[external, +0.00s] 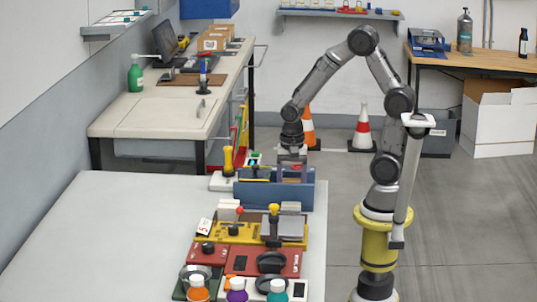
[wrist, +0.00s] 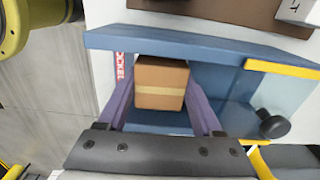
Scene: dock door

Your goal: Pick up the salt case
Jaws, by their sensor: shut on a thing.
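A small brown carton with a tan tape strip (wrist: 160,82), which fits the salt case, sits inside the blue bin (wrist: 108,42) in the wrist view. No lettering on the carton is readable. My gripper (wrist: 161,98) reaches down into the bin with its purple fingers on either side of the carton, shut on it. In the external view my gripper (external: 291,156) points down over the blue bin (external: 275,193) at the table's far right. The carton cannot be made out clearly there.
Yellow and red panels with knobs (external: 262,262) stand in front of the bin, with several coloured-capped bottles nearest. The white table (external: 110,235) is clear on the left. A yellow-handled tool (external: 228,160) stands just left of the bin. A black knob (wrist: 273,125) lies right of the carton.

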